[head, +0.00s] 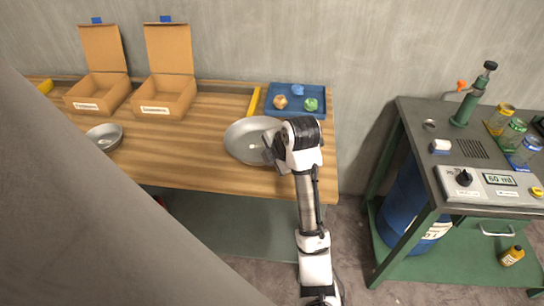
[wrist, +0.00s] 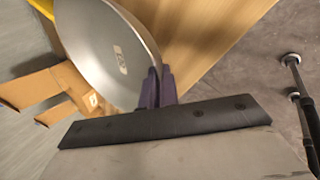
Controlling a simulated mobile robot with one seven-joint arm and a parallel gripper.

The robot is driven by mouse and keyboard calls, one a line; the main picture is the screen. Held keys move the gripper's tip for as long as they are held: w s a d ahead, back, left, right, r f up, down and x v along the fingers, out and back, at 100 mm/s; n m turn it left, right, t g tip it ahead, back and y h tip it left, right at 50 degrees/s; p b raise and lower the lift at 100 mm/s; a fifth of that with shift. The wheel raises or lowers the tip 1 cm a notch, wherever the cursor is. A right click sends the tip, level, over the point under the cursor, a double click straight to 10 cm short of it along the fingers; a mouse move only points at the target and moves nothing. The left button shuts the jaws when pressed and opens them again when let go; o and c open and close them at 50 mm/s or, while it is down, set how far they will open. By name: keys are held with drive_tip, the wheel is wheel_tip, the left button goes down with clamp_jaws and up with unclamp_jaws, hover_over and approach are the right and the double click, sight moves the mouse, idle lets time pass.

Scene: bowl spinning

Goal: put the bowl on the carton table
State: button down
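A large grey metal bowl (head: 241,143) is at the right part of the wooden carton table (head: 185,160) in the head view. My gripper (head: 270,148) is at the bowl's right rim. In the wrist view the bowl (wrist: 95,45) fills the upper left, with a small pale label inside it. The dark fingers of my gripper (wrist: 160,88) are close together with the bowl's rim between them. Whether the bowl touches the table or is slightly above it I cannot tell. My wrist hides part of its right side.
Two open cartons (head: 165,97) (head: 98,92) stand at the back left. A smaller metal bowl (head: 104,137) is at the front left. A blue tray (head: 295,112) with small lumps is at the back right. A green bench (head: 480,205) with instruments stands right, across a floor gap.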

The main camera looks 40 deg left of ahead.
drive_tip(key=shift+f, duration=2.25)
drive_tip(key=shift+f, duration=0.1)
drive_tip(key=c, duration=1.7)
unclamp_jaws()
drive_tip(key=shift+p, duration=0.3)
drive_tip(key=shift+p+v, duration=2.15)
drive_tip(key=shift+v, duration=3.95)
